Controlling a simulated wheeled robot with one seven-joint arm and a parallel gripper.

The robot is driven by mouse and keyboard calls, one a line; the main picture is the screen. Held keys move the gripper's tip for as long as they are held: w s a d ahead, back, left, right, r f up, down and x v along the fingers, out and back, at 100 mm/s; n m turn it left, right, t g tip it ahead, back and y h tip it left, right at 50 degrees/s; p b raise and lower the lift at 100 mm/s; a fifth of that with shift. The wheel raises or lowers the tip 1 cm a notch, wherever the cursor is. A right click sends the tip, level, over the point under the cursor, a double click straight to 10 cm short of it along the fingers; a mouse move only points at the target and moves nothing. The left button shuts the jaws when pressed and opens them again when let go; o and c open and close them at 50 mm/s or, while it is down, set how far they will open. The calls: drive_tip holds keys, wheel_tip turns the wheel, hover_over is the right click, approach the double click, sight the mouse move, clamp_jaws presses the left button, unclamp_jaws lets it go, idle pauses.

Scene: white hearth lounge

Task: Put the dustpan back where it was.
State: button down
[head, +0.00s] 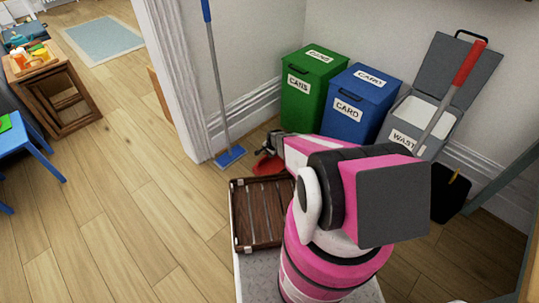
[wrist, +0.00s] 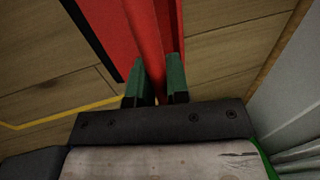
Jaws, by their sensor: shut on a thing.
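The red dustpan (head: 267,166) shows low by the wall, left of the green bin and right of the blue broom head. In the wrist view its red pan (wrist: 108,30), with a dark front edge, lies over the wooden floor. My gripper (wrist: 157,82) is shut on its red handle (wrist: 146,40), between the two green fingers. In the head view my gripper (head: 274,146) is small and partly hidden by my pink arm. A yellow line (wrist: 60,116) marks the floor left of the dustpan in the wrist view. I cannot tell whether the pan touches the floor.
A blue broom (head: 229,155) stands by the door frame. Green (head: 308,85), blue (head: 355,105) and open grey (head: 416,115) bins line the wall. A black object (head: 450,195) lies at right. A brown slatted tray (head: 240,242) is in front.

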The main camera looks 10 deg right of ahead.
drive_tip(key=shift+f, duration=0.1)
drive_tip(key=c, duration=1.1)
unclamp_jaws()
drive_tip(key=s+r+n, duration=0.3)
drive_tip(key=s+r, duration=0.4)
drive_tip(key=r, duration=0.7)
drive_tip(key=s+d+r+n+g+h, duration=0.1)
drive_tip(key=s+r+n, duration=0.3)
drive_tip(key=s+r, duration=0.4)
drive_tip(key=s+d+r+n+g, duration=0.1)
drive_tip(key=s+r+n, duration=0.2)
drive_tip(key=r, duration=1.9)
drive_tip(key=s, duration=0.4)
drive_tip(key=shift+s+n, duration=0.3)
drive_tip(key=shift+n, duration=0.1)
drive_tip(key=shift+r, duration=0.1)
